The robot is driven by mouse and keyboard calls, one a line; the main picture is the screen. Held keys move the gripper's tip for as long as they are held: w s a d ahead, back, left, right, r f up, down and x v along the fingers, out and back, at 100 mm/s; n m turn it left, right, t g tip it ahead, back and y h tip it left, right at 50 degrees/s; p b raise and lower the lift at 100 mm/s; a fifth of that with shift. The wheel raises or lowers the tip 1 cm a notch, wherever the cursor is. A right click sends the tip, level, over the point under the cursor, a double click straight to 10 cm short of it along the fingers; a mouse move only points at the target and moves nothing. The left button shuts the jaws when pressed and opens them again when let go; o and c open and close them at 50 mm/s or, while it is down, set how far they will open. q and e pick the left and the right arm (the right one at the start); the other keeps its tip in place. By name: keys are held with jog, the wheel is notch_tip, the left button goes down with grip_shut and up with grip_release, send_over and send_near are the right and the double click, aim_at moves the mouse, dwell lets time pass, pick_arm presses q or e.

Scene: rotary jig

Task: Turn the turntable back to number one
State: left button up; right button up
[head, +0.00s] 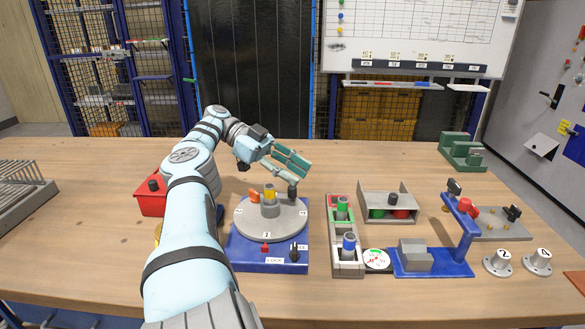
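The turntable is a grey disc (249,224) on a blue base (262,264) at the middle of the table. A number that looks like 1 is at its front edge, just behind a red pointer (265,248) on the base. Other marks at its left and right edges are too small to read surely. A black knob (292,188) stands upright at the disc's back right. A black lever (294,251) is at the base's front right, near a LOCK label. My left gripper (300,175) is open, its green fingers apart just above the knob; contact is unclear. My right gripper is out of view.
A yellow-topped part (269,193) and an orange piece (253,196) are on the disc. A red box (152,198) is left, partly behind my arm. A grey rack (347,264), grey bin (386,192) and blue fixture (440,263) stand to the right.

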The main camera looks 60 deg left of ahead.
pick_arm(q)
notch_tip(320, 180, up, 4)
jog(key=shift+s+f, duration=0.1)
jog(key=shift+f, duration=0.05)
jog(key=shift+r, duration=0.75)
